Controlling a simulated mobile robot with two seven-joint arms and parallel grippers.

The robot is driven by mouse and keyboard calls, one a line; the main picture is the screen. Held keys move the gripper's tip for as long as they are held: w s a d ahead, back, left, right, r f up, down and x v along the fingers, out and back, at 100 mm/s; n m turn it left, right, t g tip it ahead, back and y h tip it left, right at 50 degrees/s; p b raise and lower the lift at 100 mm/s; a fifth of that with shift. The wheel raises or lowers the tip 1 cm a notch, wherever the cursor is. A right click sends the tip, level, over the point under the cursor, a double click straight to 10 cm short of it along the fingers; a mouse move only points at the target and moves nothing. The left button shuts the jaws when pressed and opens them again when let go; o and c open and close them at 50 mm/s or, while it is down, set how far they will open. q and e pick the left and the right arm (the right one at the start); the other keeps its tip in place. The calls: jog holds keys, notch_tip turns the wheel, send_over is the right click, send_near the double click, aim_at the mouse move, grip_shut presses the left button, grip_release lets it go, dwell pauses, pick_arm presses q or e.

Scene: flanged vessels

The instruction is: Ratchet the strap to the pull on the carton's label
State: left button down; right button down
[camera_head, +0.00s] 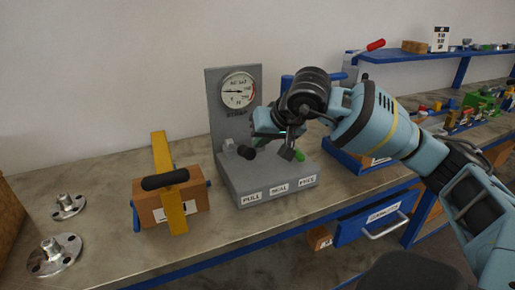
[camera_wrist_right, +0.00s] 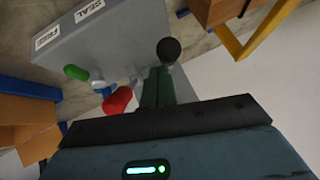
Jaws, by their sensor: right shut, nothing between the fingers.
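The carton (camera_head: 168,207) stands on the bench with a yellow strap (camera_head: 162,155) around it and a white label, partly covered, on its front. A dark cylindrical handle (camera_head: 165,179) lies across its top. The grey strapping unit (camera_head: 265,187) beside it has a dial gauge (camera_head: 239,90) and plates PULL, SEAL and FREE. My right gripper (camera_head: 259,143) is shut and empty, with its fingers close to the black knob (camera_head: 245,152); contact cannot be told. The wrist view shows the black knob (camera_wrist_right: 169,50) beyond the fingertips, the red knob (camera_wrist_right: 118,100) and green knob (camera_wrist_right: 75,72). My left gripper is out of view.
Two metal flanges (camera_head: 55,253) stand on the bench at left. A blue drawer (camera_head: 375,217) hangs under the bench at right. Blue shelving (camera_head: 430,54) with small parts is at back right. The bench between the carton and the flanges is clear.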

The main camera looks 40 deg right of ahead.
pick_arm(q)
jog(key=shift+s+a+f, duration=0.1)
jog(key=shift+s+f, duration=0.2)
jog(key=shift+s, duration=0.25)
pick_arm(e)
jog(key=s+v, duration=0.1)
jog(key=v, duration=0.7)
jog(key=shift+a+f, duration=0.2)
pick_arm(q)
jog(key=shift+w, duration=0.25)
